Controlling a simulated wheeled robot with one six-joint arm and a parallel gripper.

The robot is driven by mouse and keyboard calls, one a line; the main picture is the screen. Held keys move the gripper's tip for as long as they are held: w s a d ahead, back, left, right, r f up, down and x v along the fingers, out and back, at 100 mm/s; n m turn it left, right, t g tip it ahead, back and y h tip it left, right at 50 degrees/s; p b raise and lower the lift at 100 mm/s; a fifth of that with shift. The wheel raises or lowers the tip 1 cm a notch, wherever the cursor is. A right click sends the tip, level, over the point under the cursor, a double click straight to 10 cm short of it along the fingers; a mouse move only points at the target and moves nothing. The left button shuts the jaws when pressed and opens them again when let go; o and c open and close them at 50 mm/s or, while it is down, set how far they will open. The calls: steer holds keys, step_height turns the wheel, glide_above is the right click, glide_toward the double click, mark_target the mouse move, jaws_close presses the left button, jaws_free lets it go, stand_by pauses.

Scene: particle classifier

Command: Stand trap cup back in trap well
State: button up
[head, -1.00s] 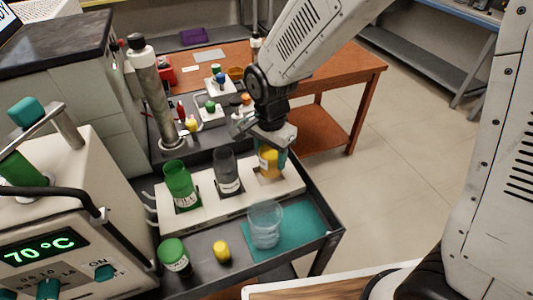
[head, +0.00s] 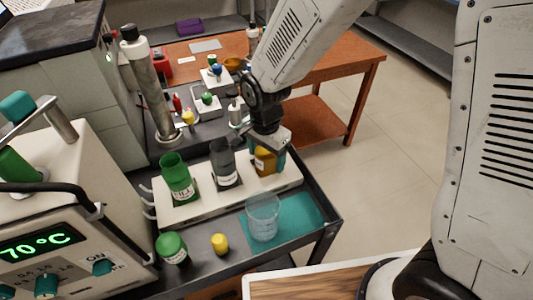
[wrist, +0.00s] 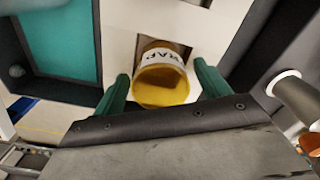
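The trap cup (wrist: 160,82) is amber with a white TRAP label. It is at the right-hand square well (wrist: 184,50) of the white block; in the wrist view it leans towards the camera, and I cannot tell whether its base is seated.
A green cup (head: 177,180) and a dark grey cup (head: 224,165) stand in the white block (head: 203,200). In front are a clear beaker (head: 263,216) on a teal mat (head: 300,220), a green-lidded jar (head: 172,247) and a small yellow object (head: 220,244). A heater (head: 50,220) reads 70 °C.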

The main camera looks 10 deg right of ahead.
mark_target(266, 152)
step_height(266, 152, up, 12)
steer(key=shift+r, duration=0.2)
stand_by(0.4)
steer(key=s+d+r+n, duration=0.2)
steer(key=s+d+r, duration=0.15)
steer(key=d, duration=0.25)
steer(key=s+d+r+n, duration=0.2)
steer(key=s+d+r, duration=0.15)
steer(key=d, duration=0.25)
steer(key=s+d+r+n+t, duration=0.1)
steer(key=s+d+r+n, duration=0.2)
steer(key=s+d, duration=0.6)
steer(key=s+n, duration=0.2)
steer(key=s, duration=0.1)
steer(key=shift+s, duration=0.3)
steer(key=shift+r, duration=0.1)
